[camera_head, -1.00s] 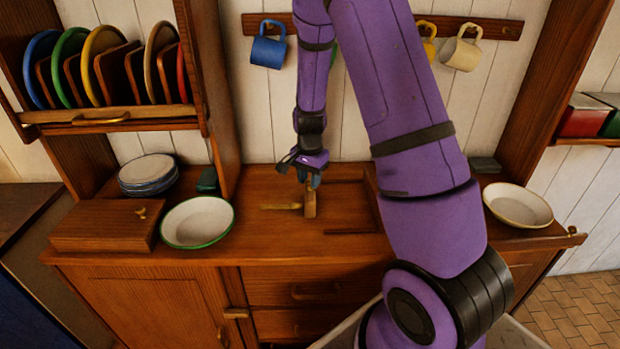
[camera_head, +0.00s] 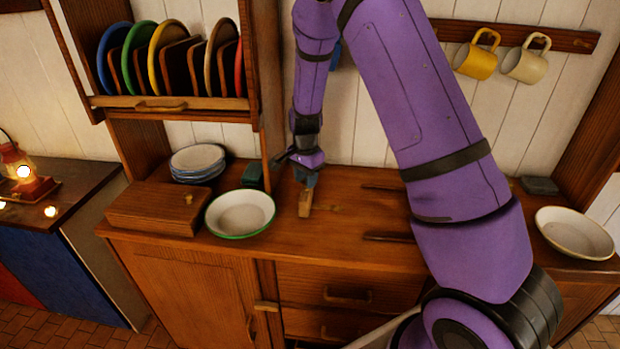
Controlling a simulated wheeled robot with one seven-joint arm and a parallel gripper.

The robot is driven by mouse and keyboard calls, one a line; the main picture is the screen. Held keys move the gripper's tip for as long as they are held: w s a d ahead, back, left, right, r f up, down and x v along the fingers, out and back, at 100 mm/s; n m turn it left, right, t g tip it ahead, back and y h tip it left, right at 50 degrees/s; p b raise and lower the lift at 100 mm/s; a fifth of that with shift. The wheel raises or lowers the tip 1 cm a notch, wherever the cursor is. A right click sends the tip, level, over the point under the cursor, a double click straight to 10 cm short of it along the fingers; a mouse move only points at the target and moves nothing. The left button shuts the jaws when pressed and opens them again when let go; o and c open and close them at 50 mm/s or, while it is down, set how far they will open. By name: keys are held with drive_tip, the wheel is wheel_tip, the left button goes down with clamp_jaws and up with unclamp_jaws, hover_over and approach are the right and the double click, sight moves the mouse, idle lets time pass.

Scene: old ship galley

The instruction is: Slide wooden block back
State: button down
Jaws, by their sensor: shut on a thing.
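A small wooden block (camera_head: 305,203) stands on the counter (camera_head: 345,225), left of the counter's middle. My gripper (camera_head: 309,179) reaches down from above and is shut on the block's upper end. The block's lower part shows beneath the fingers and appears to rest on the counter. A small pale mark or fitting (camera_head: 331,208) shows on the counter just right of the block; I cannot tell what it is.
A green-rimmed bowl (camera_head: 240,236) stands close left of the block, with a wooden box (camera_head: 150,207) beyond it. Stacked plates (camera_head: 197,158) are behind. Two dark strips (camera_head: 388,237) lie to the right. A pale bowl (camera_head: 574,232) is at far right.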

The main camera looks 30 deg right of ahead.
drive_tip(key=c, duration=0.8)
unclamp_jaws()
drive_tip(key=shift+w+a, duration=0.2)
drive_tip(key=shift+a, duration=0.05)
drive_tip(key=shift+r, duration=0.15)
wheel_tip(320, 180, up, 11)
drive_tip(key=shift+f, duration=0.2)
